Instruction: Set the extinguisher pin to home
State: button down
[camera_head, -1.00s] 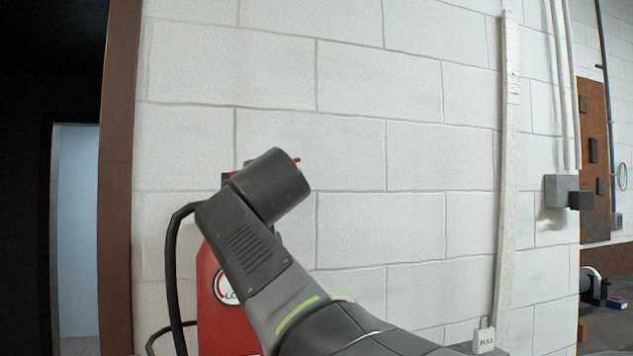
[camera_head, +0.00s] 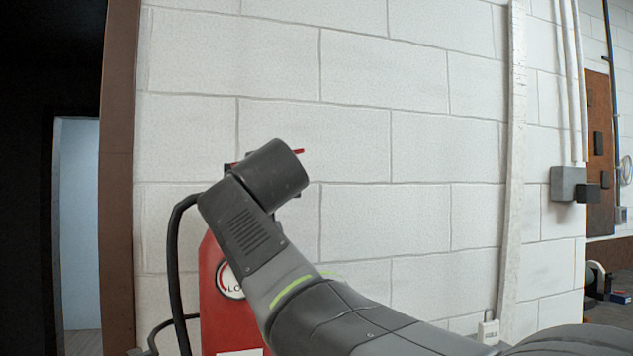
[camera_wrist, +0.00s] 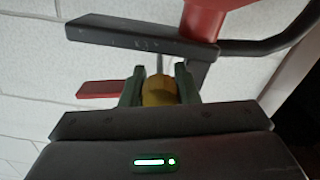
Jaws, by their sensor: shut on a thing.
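The red extinguisher (camera_head: 222,318) with a round gauge-like label stands against the wall in the head view, partly hidden by my arm. In the wrist view its red body (camera_wrist: 212,18) is at the top, with a dark handle bar (camera_wrist: 140,36) across it. My gripper (camera_wrist: 159,78) is shut on a yellow piece (camera_wrist: 158,92), which appears to be the head of the extinguisher pin. A thin rod runs from it towards the dark bar; I cannot tell how far it sits in. The head view hides my fingers.
A red lever (camera_wrist: 98,89) sticks out left of my fingers. A black hose (camera_head: 174,260) curves down the extinguisher's left side. The white block wall (camera_head: 400,150) is close behind. A dark doorway (camera_head: 75,220) lies left, and a grey box (camera_head: 566,183) is on the wall at right.

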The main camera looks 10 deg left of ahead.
jog(key=c, duration=1.1)
grip_release()
jog(key=shift+w+a, duration=0.1)
jog(key=b+v, duration=0.4)
jog(key=v, duration=1)
jog(key=shift+w+a, duration=0.1)
jog(key=shift+a, duration=0.05)
